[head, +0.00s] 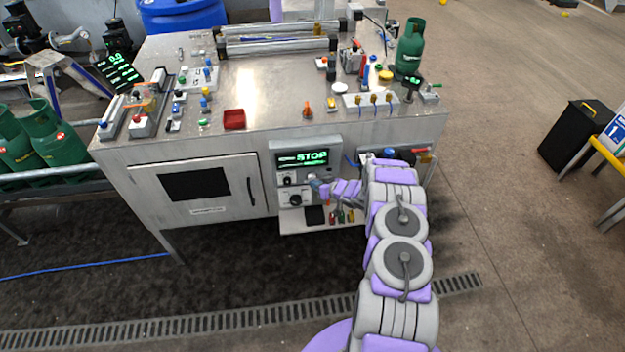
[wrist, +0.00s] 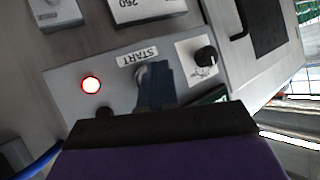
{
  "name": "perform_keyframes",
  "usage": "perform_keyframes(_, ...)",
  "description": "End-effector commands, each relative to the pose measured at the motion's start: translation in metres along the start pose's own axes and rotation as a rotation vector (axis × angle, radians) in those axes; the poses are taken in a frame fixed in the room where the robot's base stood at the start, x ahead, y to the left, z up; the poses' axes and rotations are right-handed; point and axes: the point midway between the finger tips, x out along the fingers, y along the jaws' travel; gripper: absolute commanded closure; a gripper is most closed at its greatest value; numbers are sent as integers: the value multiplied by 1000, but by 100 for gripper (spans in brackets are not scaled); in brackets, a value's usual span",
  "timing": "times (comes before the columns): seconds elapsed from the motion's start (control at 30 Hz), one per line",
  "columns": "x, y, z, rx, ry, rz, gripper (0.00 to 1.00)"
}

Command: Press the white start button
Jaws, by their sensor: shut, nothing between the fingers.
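The control panel (head: 300,207) is on the front of the steel bench, below a green display reading STOP (head: 303,158). In the wrist view a START label (wrist: 138,55) sits on the panel, upside down. The start button (wrist: 138,73) is just below the label, mostly hidden behind my fingers. My gripper (wrist: 153,80) is shut and empty, its tips over the button. I cannot tell whether they touch it. In the head view my gripper (head: 316,185) reaches the panel from the right.
A lit red-white lamp (wrist: 91,84) is left of the button and a black knob (wrist: 205,56) is right of it. A cabinet door (head: 200,188) with a handle is left of the panel. Small parts crowd the bench top (head: 270,95). The floor in front is clear.

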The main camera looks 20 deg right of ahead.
Motion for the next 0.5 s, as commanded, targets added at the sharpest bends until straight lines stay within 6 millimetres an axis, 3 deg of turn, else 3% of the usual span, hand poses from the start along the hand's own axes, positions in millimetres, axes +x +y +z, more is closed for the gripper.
perform_keyframes(0.5, 4, 3, -3, -1, 1, 0, 100)
